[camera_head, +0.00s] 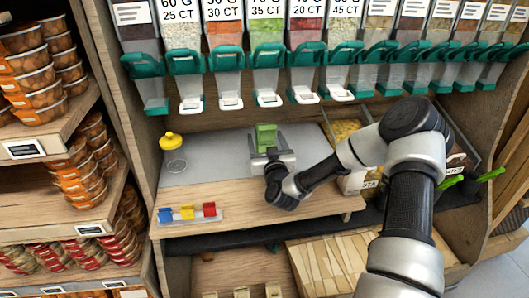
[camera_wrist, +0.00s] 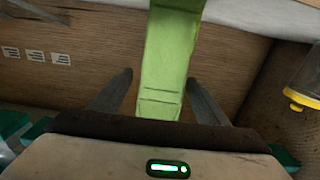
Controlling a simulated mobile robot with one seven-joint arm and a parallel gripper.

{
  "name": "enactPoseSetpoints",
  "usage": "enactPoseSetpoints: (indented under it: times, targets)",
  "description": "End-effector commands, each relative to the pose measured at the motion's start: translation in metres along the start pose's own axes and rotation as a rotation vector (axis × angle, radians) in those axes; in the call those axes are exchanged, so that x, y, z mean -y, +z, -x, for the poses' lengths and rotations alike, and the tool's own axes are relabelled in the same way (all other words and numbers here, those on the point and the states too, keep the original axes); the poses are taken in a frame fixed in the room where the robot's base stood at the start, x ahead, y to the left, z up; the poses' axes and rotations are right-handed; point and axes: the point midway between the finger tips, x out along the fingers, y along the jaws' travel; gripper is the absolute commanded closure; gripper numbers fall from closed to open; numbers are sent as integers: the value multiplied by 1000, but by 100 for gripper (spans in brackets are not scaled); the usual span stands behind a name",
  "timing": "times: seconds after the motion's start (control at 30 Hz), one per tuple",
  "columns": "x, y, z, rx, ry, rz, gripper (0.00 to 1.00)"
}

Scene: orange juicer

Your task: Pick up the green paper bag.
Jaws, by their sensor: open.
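The green paper bag (camera_head: 265,137) stands upright on the grey counter surface in the head view. In the wrist view the bag (camera_wrist: 165,65) is a light green strip running down from the top edge between the two fingers. My gripper (camera_head: 270,157) is at the bag in the head view, with the arm reaching in from the right. In the wrist view my gripper (camera_wrist: 158,90) is open, with one finger on each side of the bag and visible gaps between fingers and bag. The bag's far end is cut off by the wrist view's top edge.
A yellow-lidded container (camera_head: 171,141) stands to the left on the counter. A small rack with blue, yellow and red pieces (camera_head: 187,213) lies at the front left edge. Dispensers with green spouts (camera_head: 267,65) hang above. Bins of dry goods (camera_head: 346,130) are on the right.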

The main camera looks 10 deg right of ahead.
Motion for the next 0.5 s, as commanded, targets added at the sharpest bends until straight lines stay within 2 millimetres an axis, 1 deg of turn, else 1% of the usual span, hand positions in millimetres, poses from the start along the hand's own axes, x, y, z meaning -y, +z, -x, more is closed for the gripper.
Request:
enactPoseSetpoints:
  times: [0.03,0.13,0.37,0.47,0.5]
  targets:
    - [1,2,-6,0,0,-1,31]
    - [1,2,-13,1,-1,-1,31]
    - [1,1,-15,1,-2,0,31]
    - [1,1,-15,1,-2,0,46]
    - [1,1,-15,1,-2,0,53]
